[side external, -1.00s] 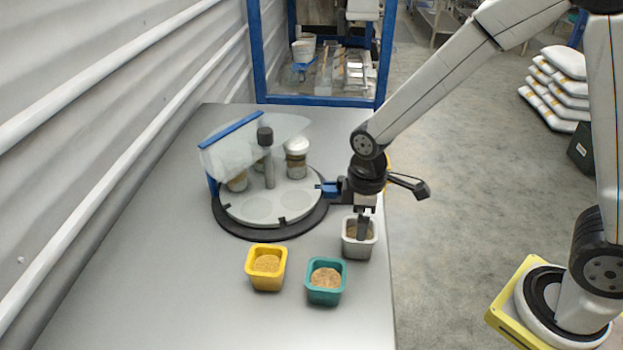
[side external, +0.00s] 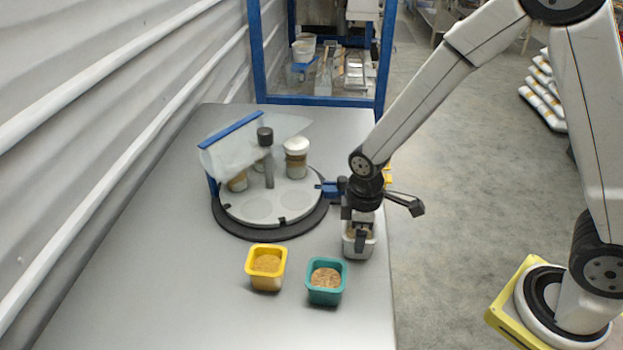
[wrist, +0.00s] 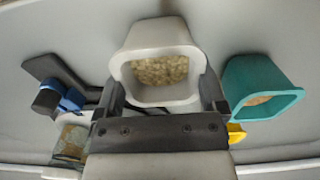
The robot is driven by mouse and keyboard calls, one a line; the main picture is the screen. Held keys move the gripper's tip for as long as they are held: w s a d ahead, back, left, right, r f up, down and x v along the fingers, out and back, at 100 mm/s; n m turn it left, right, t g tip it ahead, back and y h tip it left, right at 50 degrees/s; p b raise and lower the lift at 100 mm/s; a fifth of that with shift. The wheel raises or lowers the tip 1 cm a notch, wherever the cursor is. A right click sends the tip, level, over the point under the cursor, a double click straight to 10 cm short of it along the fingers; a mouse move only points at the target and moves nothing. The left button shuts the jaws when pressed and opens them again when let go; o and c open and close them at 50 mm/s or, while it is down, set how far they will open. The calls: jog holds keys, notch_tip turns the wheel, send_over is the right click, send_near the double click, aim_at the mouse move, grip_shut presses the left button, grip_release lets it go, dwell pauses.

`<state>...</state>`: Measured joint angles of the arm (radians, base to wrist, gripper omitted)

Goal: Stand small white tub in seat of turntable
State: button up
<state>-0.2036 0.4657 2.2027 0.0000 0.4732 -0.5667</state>
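The small white tub (side external: 349,248), filled with tan grainy substrate, stands upright on the grey table near its right edge. My gripper (side external: 357,232) points down over it. In the wrist view the two fingers of my gripper (wrist: 163,88) flank the white tub (wrist: 158,35), one on each side. They lie close to its walls, but I cannot tell whether they press on it. The turntable (side external: 262,208) has a pale disc with round seats in a black ring. Empty seats show at its front. Capped jars stand at its back, partly behind a clear shield.
A yellow tub (side external: 266,281) and a teal tub (side external: 325,294), both filled, stand left of and in front of the white tub. The shield (side external: 235,152) and a dark-topped post (side external: 267,165) rise over the turntable. A blue clamp (side external: 331,190) sits at its right rim.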

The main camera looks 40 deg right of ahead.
jog(key=shift+c, duration=0.6)
jog(key=shift+r, duration=0.15)
jog(key=shift+r, duration=2.35)
jog(key=w+a+r+m, duration=0.1)
jog(key=w+r+m, duration=0.2)
jog(key=w, duration=0.5)
jog(key=w+a+r+m, duration=0.1)
jog(key=w+r+m, duration=0.2)
jog(key=w, duration=0.6)
jog(key=shift+w+a+r, duration=0.2)
jog(key=shift+a+r, duration=0.05)
jog(key=shift+r, duration=0.2)
jog(key=shift+f, duration=0.15)
jog(key=shift+f, duration=3.75)
jog(key=shift+f, duration=0.35)
